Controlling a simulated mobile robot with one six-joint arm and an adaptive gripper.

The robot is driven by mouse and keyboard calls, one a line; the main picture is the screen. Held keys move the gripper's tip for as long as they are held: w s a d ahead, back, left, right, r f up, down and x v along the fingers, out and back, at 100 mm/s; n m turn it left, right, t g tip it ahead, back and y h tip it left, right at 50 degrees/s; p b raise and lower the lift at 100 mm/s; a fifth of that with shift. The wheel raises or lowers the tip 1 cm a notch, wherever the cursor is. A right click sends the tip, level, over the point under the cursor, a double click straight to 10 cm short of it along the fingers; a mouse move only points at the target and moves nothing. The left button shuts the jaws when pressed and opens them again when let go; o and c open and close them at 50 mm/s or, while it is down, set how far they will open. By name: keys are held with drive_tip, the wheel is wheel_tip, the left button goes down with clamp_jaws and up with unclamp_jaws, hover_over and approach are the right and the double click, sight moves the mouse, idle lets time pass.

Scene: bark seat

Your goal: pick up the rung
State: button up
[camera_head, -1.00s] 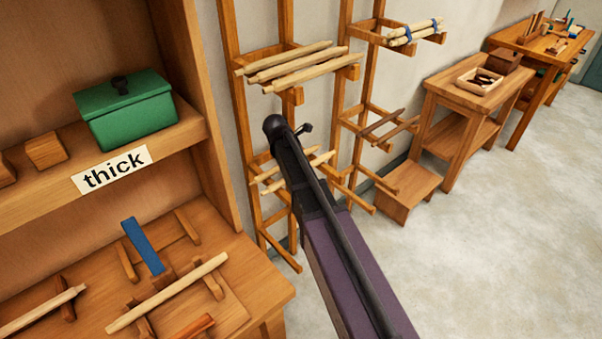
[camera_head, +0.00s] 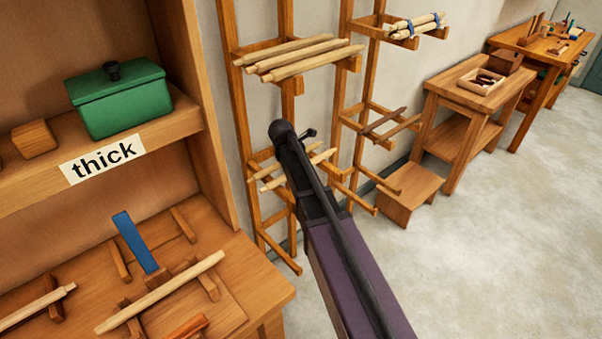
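Several pale wooden rungs are in view, and I cannot tell which one is meant. One rung (camera_head: 160,292) lies across small wooden rests on the bench at lower left. Another rung (camera_head: 36,307) with a narrowed end lies farther left, cut by the frame edge. Three pale rungs (camera_head: 303,55) lie side by side on the upper arms of the wall rack. Thinner pale rods lie lower on that rack, partly behind my arm. My arm reaches up from the bottom. Its dark far end (camera_head: 292,135) is in front of the rack; I cannot make out separate fingers or anything held.
A green lidded box (camera_head: 120,98) and a wooden block stand on the shelf labelled "thick" (camera_head: 102,160). A blue bar (camera_head: 135,242) rises from the bench. A tied bundle (camera_head: 416,25) lies on the right rack. A side table (camera_head: 470,95) and clear floor (camera_head: 500,240) are at right.

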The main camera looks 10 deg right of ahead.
idle(0.6)
clamp_jaws()
